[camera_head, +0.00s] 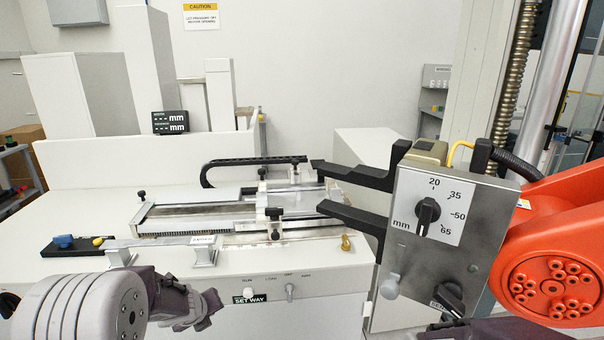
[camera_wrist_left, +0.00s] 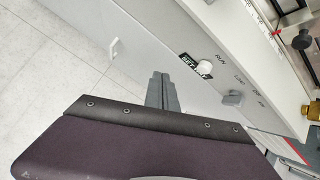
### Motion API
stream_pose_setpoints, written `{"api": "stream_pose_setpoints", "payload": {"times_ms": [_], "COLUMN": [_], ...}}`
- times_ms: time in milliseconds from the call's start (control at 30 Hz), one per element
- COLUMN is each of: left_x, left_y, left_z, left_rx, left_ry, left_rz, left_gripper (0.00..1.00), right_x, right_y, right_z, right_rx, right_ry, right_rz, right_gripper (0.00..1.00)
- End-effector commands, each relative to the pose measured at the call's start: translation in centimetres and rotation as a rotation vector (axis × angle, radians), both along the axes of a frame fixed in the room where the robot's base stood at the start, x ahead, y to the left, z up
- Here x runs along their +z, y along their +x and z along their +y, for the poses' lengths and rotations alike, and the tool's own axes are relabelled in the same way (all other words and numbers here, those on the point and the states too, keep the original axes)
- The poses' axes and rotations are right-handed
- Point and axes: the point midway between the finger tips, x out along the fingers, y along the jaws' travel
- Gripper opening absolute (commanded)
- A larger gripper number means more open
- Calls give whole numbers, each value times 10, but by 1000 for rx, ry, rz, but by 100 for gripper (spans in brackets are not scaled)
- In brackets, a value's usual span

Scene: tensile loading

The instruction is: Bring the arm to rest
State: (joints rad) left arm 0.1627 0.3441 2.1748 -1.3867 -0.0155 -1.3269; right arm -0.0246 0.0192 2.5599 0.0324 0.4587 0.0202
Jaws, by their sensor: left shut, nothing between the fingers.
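My left arm comes in at the lower left of the head view, in front of the white bench. Dark parts of my right arm show at the bottom right edge of the head view.
The white bench (camera_head: 100,200) carries a slide fixture (camera_head: 200,215). Its front has knobs and a "SET WAY" label (camera_head: 249,300), also in the left wrist view (camera_wrist_left: 196,66). A grey control box (camera_head: 435,240) with dials and an orange machine arm (camera_head: 560,240) stand at right.

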Motion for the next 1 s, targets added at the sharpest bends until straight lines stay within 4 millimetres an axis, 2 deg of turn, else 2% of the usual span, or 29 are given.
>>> {"api": "stream_pose_setpoints", "payload": {"times_ms": [67, 167, 300, 400, 433, 500, 600, 1000], "left_x": [15, 16, -8, -26, -27, -27, -27, -27], "left_y": [-23, -71, -154, -201, -207, -213, -214, -213], "left_z": [-20, -37, -55, -71, -74, -78, -78, -78], "left_rx": [280, 770, 1582, 2108, 2214, 2362, 2428, 2433], "left_ry": [-176, -456, -791, -894, -911, -934, -947, -950], "left_rz": [-26, -9, 79, 132, 134, 122, 102, 98], "left_gripper": [0, 0, 0, 0, 0, 0, 0, 0], "right_x": [0, 0, 0, 0, 0, 0, 0, 0], "right_y": [0, 0, 0, 0, 0, 0, 0, 0], "right_z": [0, 0, 0, 0, 0, 0, 0, 0], "right_rx": [0, 0, 0, 0, 0, 0, 0, 0], "right_ry": [0, 0, 0, 0, 0, 0, 0, 0], "right_rz": [0, 0, 0, 0, 0, 0, 0, 0], "right_gripper": [85, 85, 85, 85, 85, 85, 85, 85]}}
